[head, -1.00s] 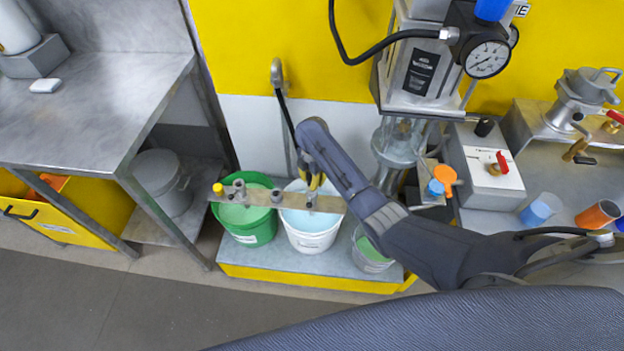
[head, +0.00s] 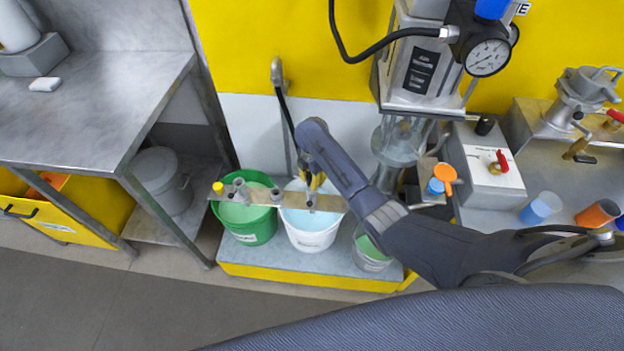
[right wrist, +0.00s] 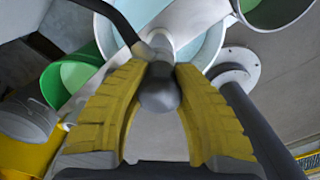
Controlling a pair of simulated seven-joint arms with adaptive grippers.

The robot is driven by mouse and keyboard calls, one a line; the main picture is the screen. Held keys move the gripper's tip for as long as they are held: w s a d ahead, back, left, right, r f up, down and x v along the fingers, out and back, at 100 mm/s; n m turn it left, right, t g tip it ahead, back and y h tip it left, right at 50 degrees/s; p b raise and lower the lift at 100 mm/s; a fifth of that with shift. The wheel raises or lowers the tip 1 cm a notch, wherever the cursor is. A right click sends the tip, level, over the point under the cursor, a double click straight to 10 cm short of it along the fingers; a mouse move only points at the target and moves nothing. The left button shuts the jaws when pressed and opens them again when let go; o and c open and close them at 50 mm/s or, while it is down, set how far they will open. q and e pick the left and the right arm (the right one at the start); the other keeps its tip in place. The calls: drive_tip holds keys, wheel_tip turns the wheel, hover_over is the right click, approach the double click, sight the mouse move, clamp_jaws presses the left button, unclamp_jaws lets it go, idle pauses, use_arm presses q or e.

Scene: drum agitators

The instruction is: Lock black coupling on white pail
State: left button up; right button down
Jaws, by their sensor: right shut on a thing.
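The white pail (head: 312,240) holds pale blue liquid and stands on the low platform between two other pails. A flat bar (head: 262,199) with metal fittings lies across its top. My right gripper (head: 315,183) is over the pail at the bar. In the right wrist view its yellow fingers (right wrist: 160,78) are shut on the dark rounded coupling (right wrist: 159,93), with a black hose (right wrist: 118,20) leading to it. The coupling sits at the bar's fitting; whether it is locked cannot be told. The pail's rim (right wrist: 219,35) shows behind it. My left gripper is not in view.
A green pail (head: 254,232) stands left of the white pail and a grey pail (head: 369,256) right of it. A metal table (head: 90,110) is at the left. A pump with a gauge (head: 487,57) rises behind, near my right arm.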

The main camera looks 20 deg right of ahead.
drive_tip(key=c, duration=0.9)
unclamp_jaws()
drive_tip(key=shift+r, duration=5)
